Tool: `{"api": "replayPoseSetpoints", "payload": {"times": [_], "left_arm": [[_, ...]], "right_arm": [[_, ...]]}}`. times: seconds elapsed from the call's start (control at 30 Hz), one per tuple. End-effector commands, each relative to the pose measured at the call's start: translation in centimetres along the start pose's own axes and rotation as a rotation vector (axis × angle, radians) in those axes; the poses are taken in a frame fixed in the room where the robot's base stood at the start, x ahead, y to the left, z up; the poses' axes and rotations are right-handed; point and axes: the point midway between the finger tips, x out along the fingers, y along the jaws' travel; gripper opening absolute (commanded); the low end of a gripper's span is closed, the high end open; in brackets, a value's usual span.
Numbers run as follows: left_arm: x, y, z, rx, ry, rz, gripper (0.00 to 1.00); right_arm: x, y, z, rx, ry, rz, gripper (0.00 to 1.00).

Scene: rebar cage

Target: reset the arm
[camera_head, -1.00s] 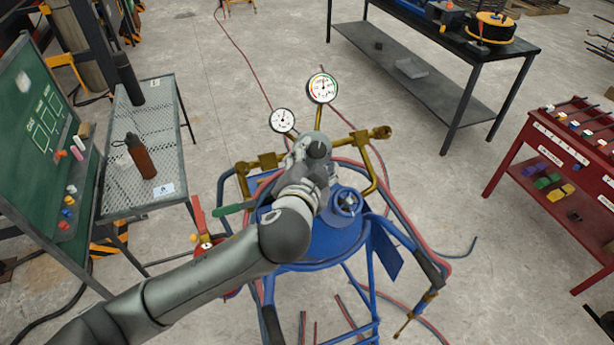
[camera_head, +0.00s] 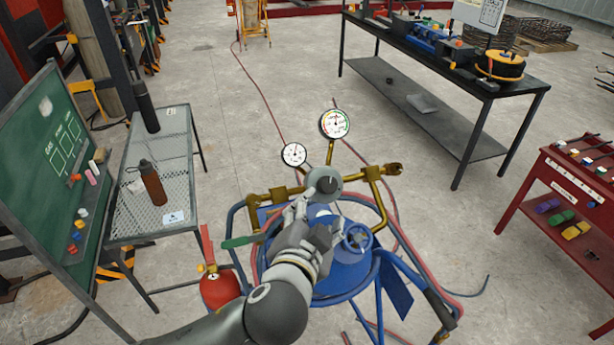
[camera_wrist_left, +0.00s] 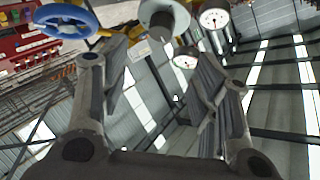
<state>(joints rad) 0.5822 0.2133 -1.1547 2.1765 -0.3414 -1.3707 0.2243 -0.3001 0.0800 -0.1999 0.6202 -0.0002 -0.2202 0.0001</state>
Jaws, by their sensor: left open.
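My left arm comes in from the bottom left in the head view. Its gripper (camera_head: 302,212) is over the blue stand, close to the grey regulator body (camera_head: 323,184) with its dark knob. In the left wrist view the left gripper (camera_wrist_left: 160,95) has its two fingers wide apart with nothing between them. The regulator knob (camera_wrist_left: 164,20) shows beyond the fingers, apart from them. The blue handwheel (camera_head: 357,238) is right of the gripper in the head view, and shows at the upper left in the wrist view (camera_wrist_left: 66,20). My right gripper is not in view.
Two gauges (camera_head: 334,124) (camera_head: 294,154) stand above the brass pipe (camera_head: 378,190). A mesh table (camera_head: 180,150) with bottles and a green board (camera_head: 50,150) are at left. A black workbench (camera_head: 440,70) and a red cart (camera_head: 560,190) are at right. Hoses lie on the floor.

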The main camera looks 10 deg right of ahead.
Motion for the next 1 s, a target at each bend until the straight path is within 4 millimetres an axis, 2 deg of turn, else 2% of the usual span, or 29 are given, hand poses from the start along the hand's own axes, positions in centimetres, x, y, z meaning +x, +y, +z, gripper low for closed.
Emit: {"api": "replayPoseSetpoints", "payload": {"times": [0.17, 0.27, 0.37, 0.67, 0.87, 1.0], "left_arm": [[0.0, 0.0, 0.3, -0.011, -0.008, 0.004, 0.56], [-0.3, 0.2, 1.4, -0.053, -0.041, 0.020, 0.56], [-0.7, 0.3, 3.6, -0.131, -0.104, 0.045, 0.56], [-3.8, 1.2, 13.5, -0.395, -0.360, 0.115, 0.56], [-7.5, 2.4, 20.8, -0.541, -0.546, 0.143, 0.56], [-11.2, 3.5, 25.9, -0.627, -0.682, 0.156, 0.56]], "right_arm": [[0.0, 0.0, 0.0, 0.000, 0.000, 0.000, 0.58], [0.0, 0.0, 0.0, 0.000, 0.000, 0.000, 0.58], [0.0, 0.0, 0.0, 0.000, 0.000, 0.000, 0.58], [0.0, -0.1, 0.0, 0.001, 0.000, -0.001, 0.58], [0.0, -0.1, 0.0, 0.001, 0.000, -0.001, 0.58], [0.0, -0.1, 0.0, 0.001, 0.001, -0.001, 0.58]]}}
